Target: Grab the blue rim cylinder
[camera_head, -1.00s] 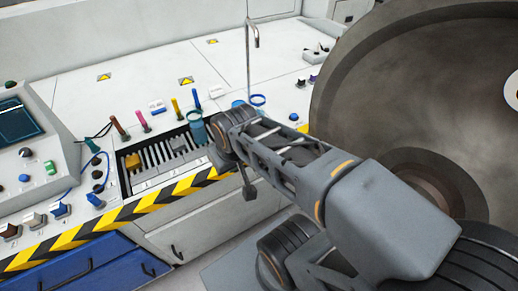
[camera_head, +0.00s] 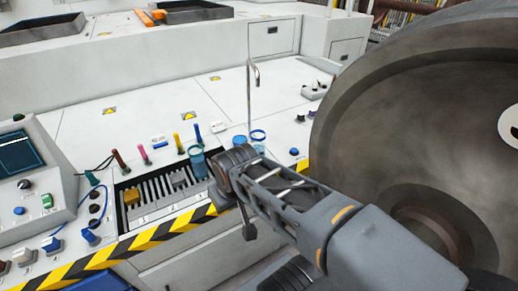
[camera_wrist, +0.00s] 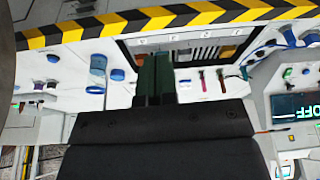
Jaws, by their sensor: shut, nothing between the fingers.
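A clear cylinder with a blue rim (camera_head: 258,140) stands on the white console top, just beyond my arm. A bluish see-through cylinder (camera_head: 197,163) stands further left, at the edge of a slotted recess. In the wrist view, which looks upside down, a blue-rimmed see-through cylinder (camera_wrist: 97,70) is left of the fingers; I cannot tell which of the two it is. My gripper (camera_wrist: 155,56) shows there as two dark green fingers, shut and empty, in front of the recess and apart from that cylinder. In the head view my arm hides part of the console.
The slotted recess (camera_head: 160,188) holds a yellow block (camera_head: 131,198). Several coloured upright pegs stand behind it. A control panel (camera_head: 24,160) is at the left, and a large grey wheel (camera_head: 420,130) fills the right. A striped edge (camera_head: 150,238) runs along the console front.

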